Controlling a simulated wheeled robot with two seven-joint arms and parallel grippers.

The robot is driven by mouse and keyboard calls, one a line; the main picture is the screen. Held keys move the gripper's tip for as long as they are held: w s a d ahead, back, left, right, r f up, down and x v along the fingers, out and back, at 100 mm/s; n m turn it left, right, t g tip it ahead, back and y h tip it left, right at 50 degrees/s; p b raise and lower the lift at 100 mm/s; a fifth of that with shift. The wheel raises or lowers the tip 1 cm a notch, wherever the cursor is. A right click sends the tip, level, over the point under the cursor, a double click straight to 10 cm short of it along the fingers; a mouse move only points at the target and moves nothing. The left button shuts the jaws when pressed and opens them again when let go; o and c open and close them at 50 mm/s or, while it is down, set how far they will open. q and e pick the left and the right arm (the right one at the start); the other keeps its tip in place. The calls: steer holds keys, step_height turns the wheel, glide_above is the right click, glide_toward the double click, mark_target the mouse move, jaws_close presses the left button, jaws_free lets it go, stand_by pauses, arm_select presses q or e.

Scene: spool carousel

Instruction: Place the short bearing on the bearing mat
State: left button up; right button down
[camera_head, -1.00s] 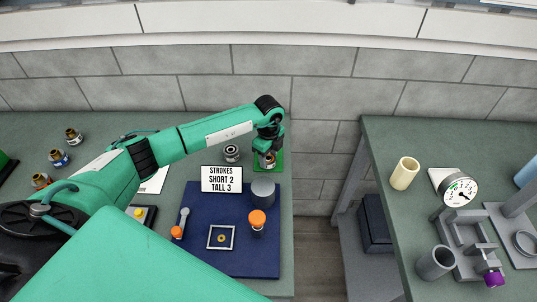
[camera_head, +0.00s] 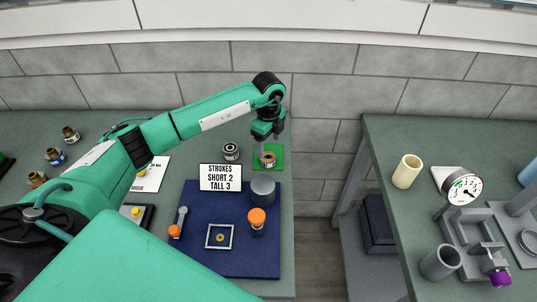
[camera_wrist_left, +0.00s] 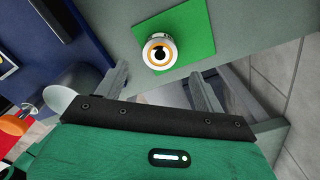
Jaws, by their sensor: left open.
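A short round bearing (camera_head: 268,160) with an orange ring on top stands upright on the green bearing mat (camera_head: 279,152). A second bearing (camera_head: 231,151), silver and dark, stands on the table left of the mat. My right gripper is out of view.
A blue mat (camera_head: 205,258) holds a grey cylinder (camera_head: 263,189), orange-topped tools and a square frame (camera_head: 220,236). A strokes sign (camera_head: 220,177) stands behind it. Several bearings stand far left. A gap separates the right table (camera_head: 400,210), with its gauge (camera_head: 465,190).

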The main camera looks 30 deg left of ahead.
mark_target(269, 157)
arm_select(q)
step_height(269, 157, up, 6)
steer(key=b, duration=0.1)
stand_by(0.5)
